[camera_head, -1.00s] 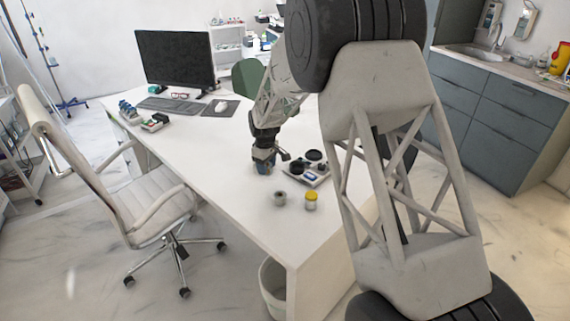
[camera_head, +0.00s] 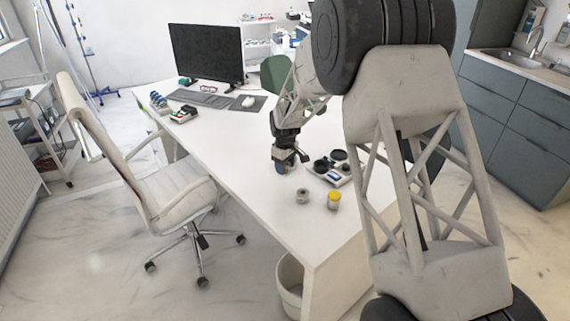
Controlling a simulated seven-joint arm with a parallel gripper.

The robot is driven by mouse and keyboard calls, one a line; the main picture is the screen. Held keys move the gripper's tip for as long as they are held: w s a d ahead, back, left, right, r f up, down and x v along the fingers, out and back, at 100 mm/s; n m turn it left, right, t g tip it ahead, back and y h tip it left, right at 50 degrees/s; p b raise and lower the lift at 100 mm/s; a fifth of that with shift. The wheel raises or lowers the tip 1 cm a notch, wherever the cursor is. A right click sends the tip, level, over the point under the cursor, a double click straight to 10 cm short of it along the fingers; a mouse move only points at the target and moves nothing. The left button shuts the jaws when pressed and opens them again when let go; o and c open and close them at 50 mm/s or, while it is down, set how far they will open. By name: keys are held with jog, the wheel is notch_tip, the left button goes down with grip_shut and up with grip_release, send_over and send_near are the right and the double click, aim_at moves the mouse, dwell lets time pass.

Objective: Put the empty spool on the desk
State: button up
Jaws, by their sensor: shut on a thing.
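My gripper (camera_head: 285,167) is low over the white desk (camera_head: 243,178), just left of a small tray. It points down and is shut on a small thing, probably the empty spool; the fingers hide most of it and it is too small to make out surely. I cannot tell whether it touches the desk top. A small grey round item (camera_head: 302,197) stands on the desk in front of my gripper, apart from it.
A yellow-lidded jar (camera_head: 334,201) and the tray (camera_head: 345,180) with dark round items are close by on the right. A monitor (camera_head: 207,54), keyboard (camera_head: 200,98) and mouse (camera_head: 249,101) are farther back. The desk's left middle is clear. A chair (camera_head: 172,190) stands at left.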

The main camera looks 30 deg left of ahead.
aim_at(285, 186)
jog(key=shift+f, duration=2.8)
jog(key=shift+f, duration=0.6)
jog(key=o, duration=1)
jog(key=shift+c, duration=0.2)
jog(key=shift+r, duration=0.1)
jog(key=shift+r, duration=3.8)
